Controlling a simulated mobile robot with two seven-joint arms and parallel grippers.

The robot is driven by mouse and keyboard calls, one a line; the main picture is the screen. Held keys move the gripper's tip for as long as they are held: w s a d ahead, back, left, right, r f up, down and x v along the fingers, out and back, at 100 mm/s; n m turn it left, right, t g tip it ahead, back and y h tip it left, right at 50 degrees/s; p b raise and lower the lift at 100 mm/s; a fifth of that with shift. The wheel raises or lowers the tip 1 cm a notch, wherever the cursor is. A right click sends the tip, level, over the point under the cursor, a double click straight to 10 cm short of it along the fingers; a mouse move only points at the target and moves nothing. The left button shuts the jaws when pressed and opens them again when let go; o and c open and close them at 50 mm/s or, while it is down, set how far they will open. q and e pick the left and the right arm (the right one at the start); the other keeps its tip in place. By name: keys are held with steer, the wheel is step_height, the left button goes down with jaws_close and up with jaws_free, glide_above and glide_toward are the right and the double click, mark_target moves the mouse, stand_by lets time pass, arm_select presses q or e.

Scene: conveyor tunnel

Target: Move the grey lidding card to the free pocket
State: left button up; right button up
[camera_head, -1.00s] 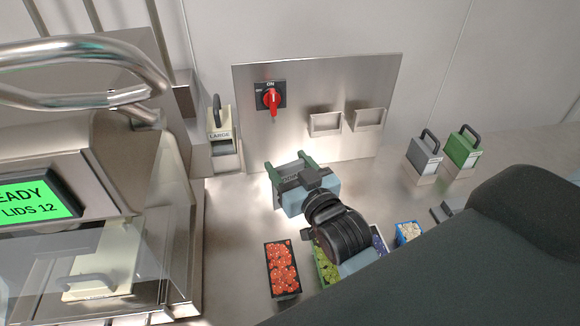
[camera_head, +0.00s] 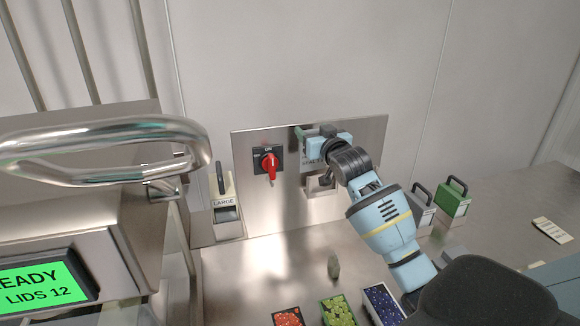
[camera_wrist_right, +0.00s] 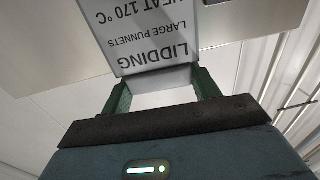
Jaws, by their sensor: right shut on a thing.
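The grey lidding card (camera_head: 309,152) is in my right gripper (camera_head: 314,137), in front of the steel wall panel. In the right wrist view the card (camera_wrist_right: 155,38) shows printed lines about lidding, large punnets and heat 170 °C. The green fingers of the right gripper (camera_wrist_right: 164,88) are shut on it. A pocket (camera_head: 320,187) on the panel lies just below the card. I cannot tell whether the card's lower edge has entered it. The other pocket is hidden behind my right arm. My left gripper is not in view.
A red rotary switch (camera_head: 269,163) is left of the card on the panel. A block marked LARGE (camera_head: 224,205) stands further left. Grey (camera_head: 421,211) and green (camera_head: 454,199) handled blocks stand right of my arm. Punnets (camera_head: 340,311) line the front. A steel machine fills the left.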

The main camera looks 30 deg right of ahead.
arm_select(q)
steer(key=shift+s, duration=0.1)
arm_select(e)
steer(key=shift+m+h, duration=0.4)
steer(key=shift+h, duration=0.2)
steer(key=d+r, duration=0.2)
steer(key=d, duration=0.1)
steer(key=d+r, duration=0.1)
steer(key=d, duration=0.1)
steer(key=shift+w+r, duration=0.15)
steer(key=shift+w, duration=0.05)
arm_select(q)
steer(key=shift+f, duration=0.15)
